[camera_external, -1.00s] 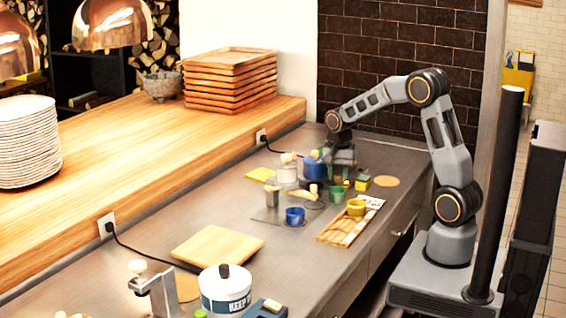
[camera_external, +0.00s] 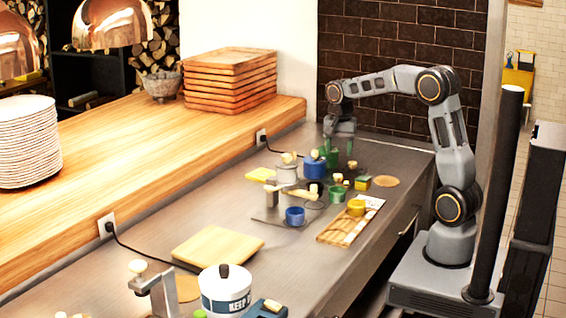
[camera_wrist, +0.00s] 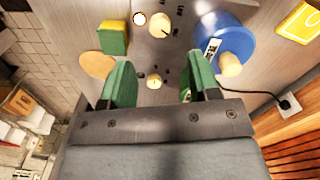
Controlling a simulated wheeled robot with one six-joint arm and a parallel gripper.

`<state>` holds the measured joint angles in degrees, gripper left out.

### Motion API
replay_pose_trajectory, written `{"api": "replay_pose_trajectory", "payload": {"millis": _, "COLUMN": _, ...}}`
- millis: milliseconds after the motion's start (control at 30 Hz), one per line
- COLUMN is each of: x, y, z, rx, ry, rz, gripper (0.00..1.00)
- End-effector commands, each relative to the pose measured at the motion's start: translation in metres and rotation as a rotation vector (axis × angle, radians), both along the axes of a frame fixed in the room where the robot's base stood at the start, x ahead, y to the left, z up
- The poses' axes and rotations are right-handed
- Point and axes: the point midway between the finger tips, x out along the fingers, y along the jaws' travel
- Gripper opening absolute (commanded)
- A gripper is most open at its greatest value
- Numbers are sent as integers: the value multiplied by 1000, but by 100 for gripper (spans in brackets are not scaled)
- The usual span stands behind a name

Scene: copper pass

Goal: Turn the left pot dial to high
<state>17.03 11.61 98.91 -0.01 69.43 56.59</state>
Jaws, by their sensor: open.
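My gripper (camera_external: 339,158) is open and empty, raised above the far end of the counter, its green fingers pointing down. In the wrist view my gripper (camera_wrist: 161,74) has its fingers wide apart. A small cream dial (camera_wrist: 154,82) with dark marks by it shows between them, below the fingertips. A second cream dial (camera_wrist: 159,27) with printed lettering lies beyond. I cannot tell for sure which is the left pot dial, and their settings are too small to read. The blue pot (camera_external: 315,169) with a cream knob stands beside them; it also shows in the wrist view (camera_wrist: 228,38).
A green-and-yellow block (camera_external: 362,182) and a round tan mat (camera_external: 386,181) lie right of the dials. A cable runs to a wall outlet (camera_external: 261,137). The brick wall (camera_external: 380,75) stands behind.

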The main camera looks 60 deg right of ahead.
Motion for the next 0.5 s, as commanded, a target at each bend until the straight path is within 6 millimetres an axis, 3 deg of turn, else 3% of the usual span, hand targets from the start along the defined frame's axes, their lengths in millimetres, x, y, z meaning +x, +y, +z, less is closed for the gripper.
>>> {"api": "replay_pose_trajectory", "payload": {"millis": 200, "x": 0, "y": 0, "z": 34, "rx": -1, "ry": -1, "rz": 0, "gripper": 56}}
{"api": "replay_pose_trajectory", "payload": {"millis": 500, "x": 0, "y": 0, "z": 51, "rx": 0, "ry": -1, "rz": 0, "gripper": 56}}
